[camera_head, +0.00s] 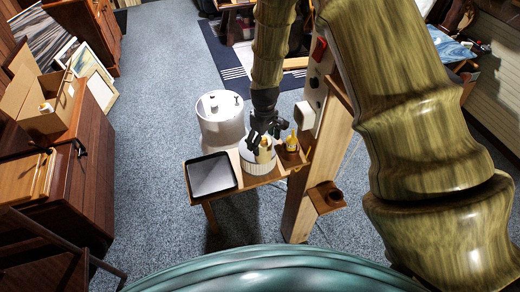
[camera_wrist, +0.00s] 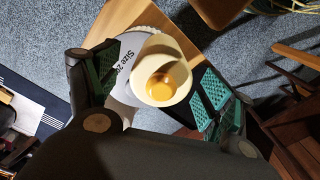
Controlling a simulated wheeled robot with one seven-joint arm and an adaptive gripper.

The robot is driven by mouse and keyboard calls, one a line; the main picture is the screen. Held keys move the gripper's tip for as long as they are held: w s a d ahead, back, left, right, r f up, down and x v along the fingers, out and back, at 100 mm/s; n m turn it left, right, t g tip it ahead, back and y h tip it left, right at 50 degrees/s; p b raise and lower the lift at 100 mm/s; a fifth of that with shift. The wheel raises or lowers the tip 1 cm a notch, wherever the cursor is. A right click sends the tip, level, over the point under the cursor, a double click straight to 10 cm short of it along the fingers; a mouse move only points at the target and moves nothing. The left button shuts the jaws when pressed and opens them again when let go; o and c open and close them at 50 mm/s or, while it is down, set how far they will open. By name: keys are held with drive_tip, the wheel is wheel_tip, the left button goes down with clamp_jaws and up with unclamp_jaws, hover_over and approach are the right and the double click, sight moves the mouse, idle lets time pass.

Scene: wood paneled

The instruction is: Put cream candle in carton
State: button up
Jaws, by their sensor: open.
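The cream candle (camera_wrist: 171,97) shows from above in the wrist view, a pale cylinder with an amber centre. It stands on or just above a round white box (camera_wrist: 127,92) with "Size" lettering; contact is hidden. In the head view the candle (camera_head: 265,151) is partly covered by my gripper (camera_head: 262,140). In the wrist view my gripper (camera_wrist: 158,85) is open, its green-padded fingers on either side of the candle, with a gap visible at least on the right. The open cardboard carton (camera_head: 68,108) stands on a wooden cabinet at the left, with a small cream object (camera_head: 46,107) inside.
A wooden post (camera_head: 318,170) rises at the right. A white drum (camera_head: 220,121) stands behind. Carpet (camera_head: 155,130) lies clear towards the cabinet (camera_head: 92,160).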

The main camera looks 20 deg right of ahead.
drive_tip(key=shift+f+p, duration=0.35)
drive_tip(key=shift+f, duration=1.25)
drive_tip(key=shift+c, duration=0.5)
drive_tip(key=c, duration=1.3)
drive_tip(key=shift+r, duration=0.1)
